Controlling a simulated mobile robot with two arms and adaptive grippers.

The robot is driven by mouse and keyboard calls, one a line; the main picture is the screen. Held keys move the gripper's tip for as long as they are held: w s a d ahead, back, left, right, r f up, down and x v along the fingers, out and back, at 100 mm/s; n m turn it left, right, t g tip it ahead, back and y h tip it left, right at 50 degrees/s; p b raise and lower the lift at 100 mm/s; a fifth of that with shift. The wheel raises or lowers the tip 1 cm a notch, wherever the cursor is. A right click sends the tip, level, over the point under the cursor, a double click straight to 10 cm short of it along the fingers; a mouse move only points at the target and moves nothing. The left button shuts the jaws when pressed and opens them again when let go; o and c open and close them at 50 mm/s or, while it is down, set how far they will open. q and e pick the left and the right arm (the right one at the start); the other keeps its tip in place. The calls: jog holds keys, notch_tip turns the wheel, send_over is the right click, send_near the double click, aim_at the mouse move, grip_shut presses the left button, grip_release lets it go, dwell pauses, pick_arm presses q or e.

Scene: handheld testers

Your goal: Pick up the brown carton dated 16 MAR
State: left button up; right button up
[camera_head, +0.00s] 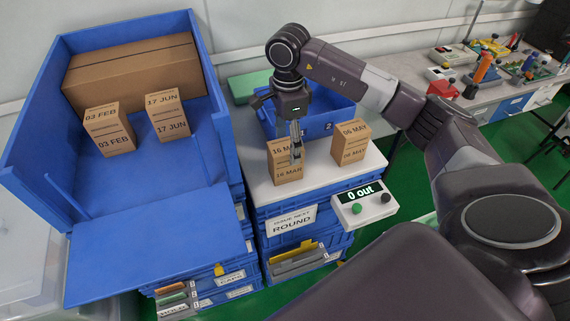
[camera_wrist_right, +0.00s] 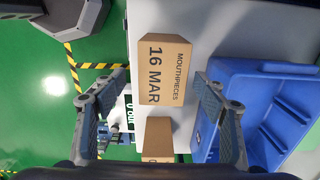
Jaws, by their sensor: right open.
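The brown carton dated 16 MAR (camera_head: 283,176) stands upright on the white top of the blue drawer stack. In the right wrist view this carton (camera_wrist_right: 166,68) shows its "MOUTHPIECES 16 MAR" label. My right gripper (camera_head: 296,150) points down at the carton and hides part of it in the head view. In the wrist view its open fingers (camera_wrist_right: 160,92) lie left and right of the carton's near end, with gaps on both sides. Whether the fingertips are level with the carton is hard to tell. My left gripper is not in view.
A carton dated 06 MAY (camera_head: 351,146) stands to the right on the same top. A blue bin (camera_head: 328,122) sits behind. A blue rack (camera_head: 150,205) at left holds cartons dated 03 FEB (camera_head: 108,130) and 17 JUN (camera_head: 167,117). A "0 out" counter box (camera_head: 365,208) is in front.

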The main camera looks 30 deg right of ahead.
jog(key=f, duration=0.2)
jog(key=f+p, duration=0.1)
jog(key=f, duration=0.4)
jog(key=shift+w+a+p, duration=0.15)
jog(key=shift+w+p, duration=0.1)
jog(key=shift+p, duration=0.15)
jog(key=shift+c, duration=0.4)
jog(key=c, duration=1.3)
